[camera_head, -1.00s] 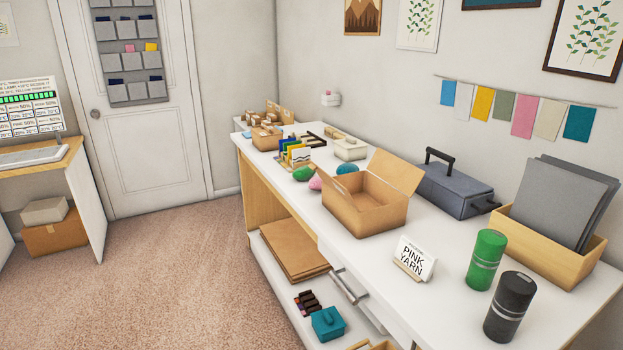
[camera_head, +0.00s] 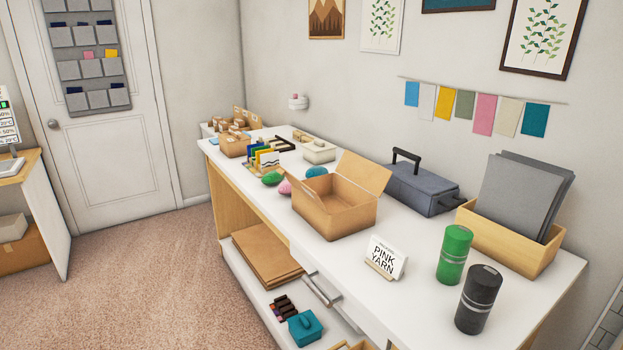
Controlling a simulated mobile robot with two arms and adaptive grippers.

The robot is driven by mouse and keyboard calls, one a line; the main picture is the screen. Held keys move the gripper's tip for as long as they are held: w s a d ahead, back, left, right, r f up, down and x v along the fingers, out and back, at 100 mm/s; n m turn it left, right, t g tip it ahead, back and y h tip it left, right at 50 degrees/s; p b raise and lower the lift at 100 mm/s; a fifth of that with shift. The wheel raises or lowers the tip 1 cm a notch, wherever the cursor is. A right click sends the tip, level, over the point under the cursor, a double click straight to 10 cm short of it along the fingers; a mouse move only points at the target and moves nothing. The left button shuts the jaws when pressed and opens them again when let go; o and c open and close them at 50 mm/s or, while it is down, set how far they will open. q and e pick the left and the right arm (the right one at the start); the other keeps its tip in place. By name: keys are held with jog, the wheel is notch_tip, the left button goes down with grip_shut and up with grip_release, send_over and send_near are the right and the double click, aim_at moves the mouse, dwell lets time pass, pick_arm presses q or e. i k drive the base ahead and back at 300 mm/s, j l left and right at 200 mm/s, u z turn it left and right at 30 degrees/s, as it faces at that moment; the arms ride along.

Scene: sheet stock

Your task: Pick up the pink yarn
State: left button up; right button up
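The pink yarn (camera_head: 285,187) is a small pink ball on the white table. It sits between the green yarn (camera_head: 272,178) and the open cardboard box (camera_head: 333,215), and the box partly hides it. A teal yarn ball (camera_head: 317,172) lies just behind it. A small sign reading "PINK YARN" (camera_head: 385,258) stands on the table in front of the box. Neither of my grippers is in view.
The white table (camera_head: 425,300) also holds a green canister (camera_head: 454,254), a black canister (camera_head: 479,299), a grey toolbox (camera_head: 422,188) and a wooden bin (camera_head: 513,238) of grey sheets. A shelf below holds brown sheets (camera_head: 267,256) and a teal box (camera_head: 305,328). Carpet floor at left is clear.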

aim_at(284, 188)
jog(key=z, duration=0.3)
jog(key=i+j+z, duration=0.15)
jog(key=z, duration=0.25)
jog(key=j+z, duration=0.45)
jog(key=i+j+z, duration=0.1)
jog(key=j+z, duration=0.15)
jog(key=z, duration=0.15)
jog(key=j+z, duration=0.4)
jog(key=l, duration=0.1)
